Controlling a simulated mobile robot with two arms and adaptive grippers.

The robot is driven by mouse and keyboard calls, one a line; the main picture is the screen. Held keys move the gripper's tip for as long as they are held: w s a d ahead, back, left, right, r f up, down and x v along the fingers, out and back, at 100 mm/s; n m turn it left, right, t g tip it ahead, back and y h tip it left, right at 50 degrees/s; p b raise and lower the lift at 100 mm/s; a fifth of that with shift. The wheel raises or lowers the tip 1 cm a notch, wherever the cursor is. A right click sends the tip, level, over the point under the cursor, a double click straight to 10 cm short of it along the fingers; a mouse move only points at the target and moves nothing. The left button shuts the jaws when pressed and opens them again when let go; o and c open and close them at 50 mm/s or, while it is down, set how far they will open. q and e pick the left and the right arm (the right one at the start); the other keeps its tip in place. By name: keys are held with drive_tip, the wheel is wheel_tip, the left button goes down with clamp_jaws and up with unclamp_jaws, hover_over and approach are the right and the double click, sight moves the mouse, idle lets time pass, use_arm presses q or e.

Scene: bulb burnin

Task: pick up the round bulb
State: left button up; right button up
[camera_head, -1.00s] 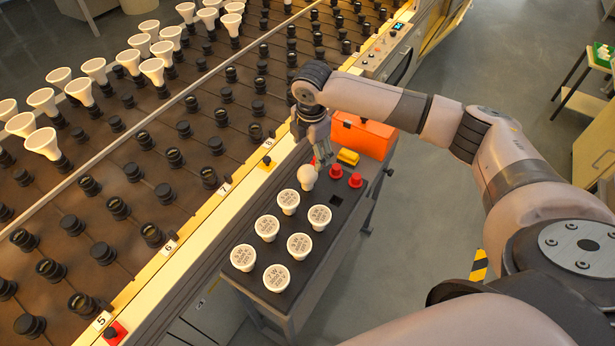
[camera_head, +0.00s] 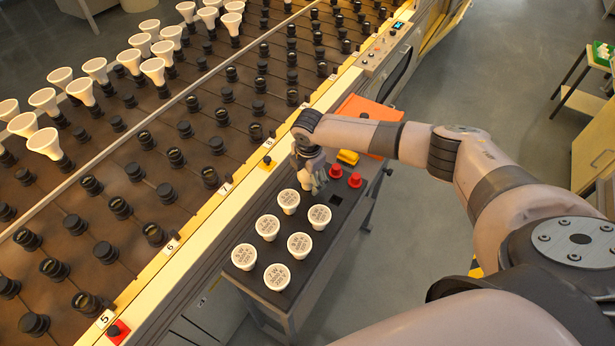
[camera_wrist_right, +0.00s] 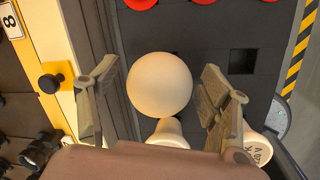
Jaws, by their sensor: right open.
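The round bulb (camera_wrist_right: 160,84) is a plain white globe on the dark cart top. In the right wrist view it sits between the two fingers of my right gripper (camera_wrist_right: 158,98), with a gap to the finger on each side. The right gripper is open. In the head view the right gripper (camera_head: 313,184) points down over the far part of the cart top, and the round bulb is mostly hidden behind it. My left gripper is not in view.
Several white reflector bulbs (camera_head: 299,244) stand on the cart (camera_head: 335,224) near the gripper. The socket rack (camera_head: 150,170) runs along the left. Open floor lies to the right.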

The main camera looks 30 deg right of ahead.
drive_tip(key=shift+c, duration=0.3)
drive_tip(key=c, duration=1.2)
drive_tip(key=shift+o, duration=0.2)
drive_tip(key=shift+r, duration=0.15)
